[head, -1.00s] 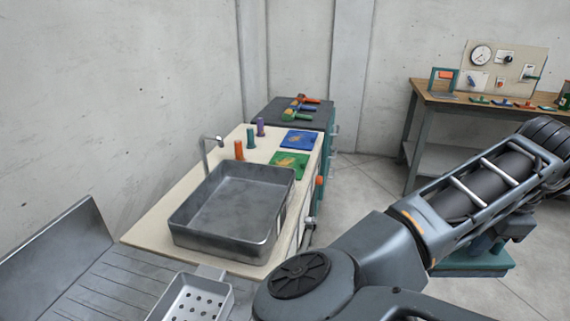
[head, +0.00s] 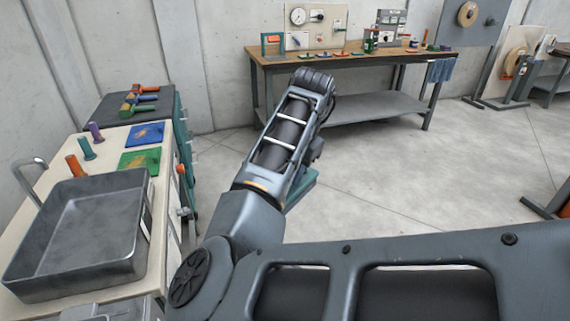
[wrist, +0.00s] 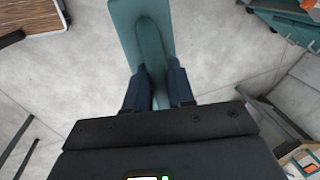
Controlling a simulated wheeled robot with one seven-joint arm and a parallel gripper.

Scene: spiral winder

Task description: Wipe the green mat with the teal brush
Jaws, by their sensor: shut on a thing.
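The green mat (head: 151,157) lies on the cream counter at the left in the head view, with a yellow-brown smear on it. My gripper (wrist: 151,76) is shut on the teal brush (wrist: 128,22). In the wrist view the brush shows as a flat teal piece with a darker rounded part between the fingers. Part of the brush also shows in the head view (head: 302,190), below the end of my arm. My arm hides the fingers there. The brush is well to the right of the mat in the picture, over open floor, and apart from it.
A blue mat (head: 146,133) lies behind the green one. Orange (head: 77,168), teal (head: 87,150) and purple (head: 95,132) upright pieces stand left of the mats. A metal basin (head: 80,235) is in front.

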